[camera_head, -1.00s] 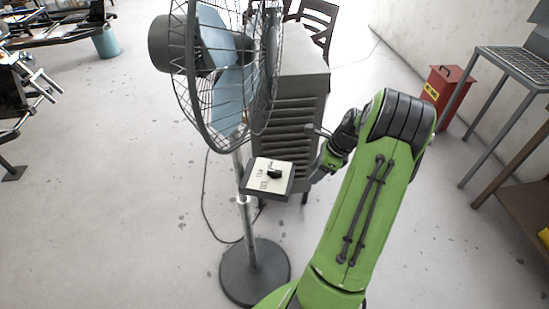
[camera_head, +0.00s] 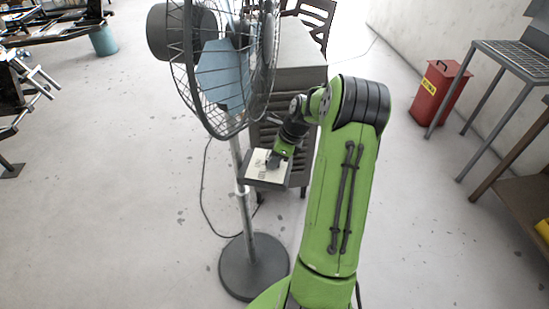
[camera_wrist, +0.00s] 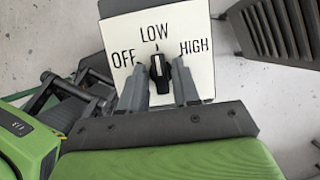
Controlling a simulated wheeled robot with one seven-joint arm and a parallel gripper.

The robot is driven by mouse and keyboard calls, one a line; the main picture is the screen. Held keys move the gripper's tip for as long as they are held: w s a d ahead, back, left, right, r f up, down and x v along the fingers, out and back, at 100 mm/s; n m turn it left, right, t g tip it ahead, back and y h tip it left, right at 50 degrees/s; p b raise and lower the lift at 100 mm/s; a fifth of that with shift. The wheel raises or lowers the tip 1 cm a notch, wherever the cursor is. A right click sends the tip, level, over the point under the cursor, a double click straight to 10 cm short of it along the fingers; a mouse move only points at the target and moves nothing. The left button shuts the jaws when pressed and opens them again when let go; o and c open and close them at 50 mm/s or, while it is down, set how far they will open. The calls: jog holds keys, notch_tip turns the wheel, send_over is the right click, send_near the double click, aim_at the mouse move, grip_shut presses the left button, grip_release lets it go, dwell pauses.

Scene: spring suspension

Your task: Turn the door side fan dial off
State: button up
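The standing fan (camera_head: 222,75) has a control box with a white panel (camera_head: 256,168) on its pole. In the wrist view the panel (camera_wrist: 200,20) reads OFF at left, LOW at top and HIGH at right. Its black dial (camera_wrist: 160,72) has a white pointer mark directed up toward LOW. My gripper (camera_wrist: 159,80) is open, with one finger on each side of the dial. I cannot tell whether the fingers touch it. In the head view my gripper (camera_head: 274,160) is over the panel and hides the dial.
A grey slatted cabinet (camera_head: 300,75) stands close behind the control box. The fan's round base (camera_head: 254,268) rests on the floor. A red bin (camera_head: 438,92) and a metal table (camera_head: 510,58) stand at right. The floor at left is mostly clear.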

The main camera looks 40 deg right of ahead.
grip_shut()
jog(key=shift+p, duration=0.4)
jog(key=shift+r+n+g+p, duration=0.15)
jog(key=shift+n+g+p, duration=0.25)
jog(key=shift+n+p, duration=0.7)
jog(key=n+y+p, duration=0.1)
jog(key=n+p, duration=0.1)
jog(key=shift+w+d+g+p, duration=0.1)
jog(key=shift+g+p, duration=0.3)
jog(key=n+g+p, duration=0.1)
jog(key=n+p, duration=0.1)
jog(key=n, duration=0.2)
jog(key=shift+w+y, duration=0.1)
jog(key=shift+y, duration=0.2)
jog(key=shift+n+g+p, duration=0.3)
jog(key=shift+n+g, duration=0.4)
jog(key=shift+n, duration=1.2)
